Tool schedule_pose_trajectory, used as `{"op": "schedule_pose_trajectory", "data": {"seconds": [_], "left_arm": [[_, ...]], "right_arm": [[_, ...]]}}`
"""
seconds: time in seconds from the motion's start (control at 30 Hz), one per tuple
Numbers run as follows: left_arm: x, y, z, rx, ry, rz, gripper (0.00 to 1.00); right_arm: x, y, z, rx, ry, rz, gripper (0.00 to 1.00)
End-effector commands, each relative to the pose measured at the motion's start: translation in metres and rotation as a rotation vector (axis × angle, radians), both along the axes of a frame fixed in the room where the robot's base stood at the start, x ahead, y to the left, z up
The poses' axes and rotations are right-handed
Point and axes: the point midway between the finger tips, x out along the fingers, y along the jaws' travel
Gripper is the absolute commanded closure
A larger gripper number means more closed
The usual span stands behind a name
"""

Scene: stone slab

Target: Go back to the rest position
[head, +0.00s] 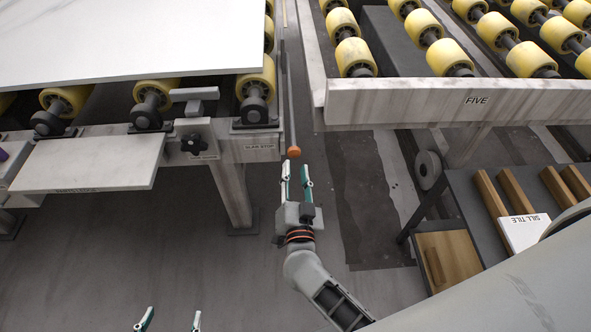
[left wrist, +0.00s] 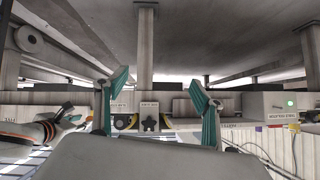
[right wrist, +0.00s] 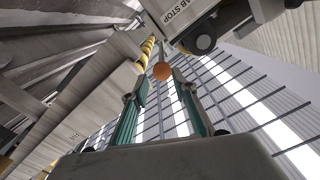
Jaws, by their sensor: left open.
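My right gripper (head: 295,172) is in the middle of the head view, in the gap between the two roller tables. Its fingers are apart with nothing held between them. An orange ball knob (head: 293,152) on the end of a thin rod sits just beyond its fingertips. In the right wrist view the knob (right wrist: 162,71) shows between and past the tips; I cannot tell whether they touch it. My left gripper (head: 171,316) shows only its fingertips at the bottom edge of the head view. It is open and empty, and its spread fingers show in the left wrist view (left wrist: 160,85).
A white slab (head: 130,40) lies on the left roller table, above a small pale shelf (head: 90,163) and a slab-stop knob (head: 192,144). The FIVE roller table (head: 430,103) is at upper right. A dark bench (head: 462,205) with wooden bars stands at right. The floor at lower left is clear.

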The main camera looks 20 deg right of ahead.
Motion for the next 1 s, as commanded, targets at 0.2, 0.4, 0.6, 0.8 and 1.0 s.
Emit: {"op": "schedule_pose_trajectory", "data": {"seconds": [0.2, 0.4, 0.6, 0.8, 1.0], "left_arm": [[0.0, 0.0, 0.0, 0.0, 0.0, 0.0, 0.32], [0.006, 0.0, 0.012, -0.002, -0.018, 0.001, 0.32], [0.019, -0.001, 0.045, -0.014, -0.055, 0.005, 0.32], [0.008, -0.008, 0.058, -0.046, -0.034, 0.012, 0.32], [-0.006, -0.011, 0.056, -0.061, 0.003, 0.019, 0.32]], "right_arm": [[0.0, 0.0, 0.0, 0.0, 0.0, 0.0, 0.72], [-0.006, 0.002, 0.013, -0.031, -0.023, 0.047, 0.72], [-0.051, 0.023, 0.042, -0.196, -0.028, 0.313, 0.72], [-0.136, 0.028, 0.007, -0.395, 0.214, 0.589, 0.72], [-0.211, -0.01, -0.037, -0.538, 0.507, 0.678, 0.72]]}}
